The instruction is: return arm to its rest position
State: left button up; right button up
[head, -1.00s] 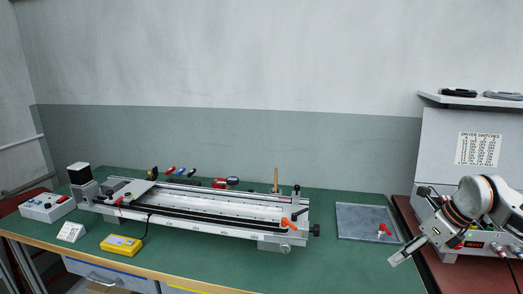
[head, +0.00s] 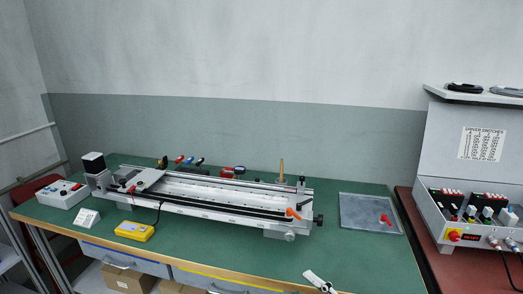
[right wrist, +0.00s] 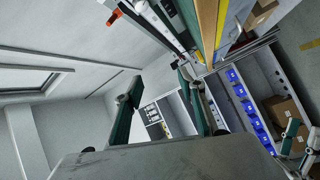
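Part of my right gripper (head: 320,282) shows at the bottom of the head view, by the table's front edge; the rest is cut off. In the right wrist view my right gripper (right wrist: 160,75) has its two fingers apart with nothing between them. Two pale pieces with dark green pads, apparently my left gripper (right wrist: 300,146), stand apart at the right wrist view's lower right. My left gripper is not in the head view. The long gantry rail (head: 215,198) lies on the green table (head: 350,262), with an orange lever (head: 292,212) at its right end.
A grey tray (head: 358,210) with a red piece (head: 386,219) lies right of the gantry. A cabinet with driver switches (head: 465,210) stands at the far right. A yellow box (head: 134,231) and control box (head: 62,194) are at left. The table's front right is mostly clear.

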jog(key=s+d+f+m+g+h+p, duration=0.1)
jog(key=s+d+f+m+h, duration=0.3)
jog(key=s+f+m, duration=0.4)
jog(key=s+d+f+m+g+h, duration=0.3)
jog(key=s+f+m+h, duration=0.3)
jog(key=s+f+m, duration=0.3)
notch_tip(320, 180, down, 4)
jog(key=shift+s+d+r+m+p, duration=0.1)
jog(key=shift+s+d+m+p, duration=0.25)
jog(key=shift+s+d, duration=0.7)
jog(key=shift+s+a, duration=0.15)
jog(key=shift+a, duration=0.05)
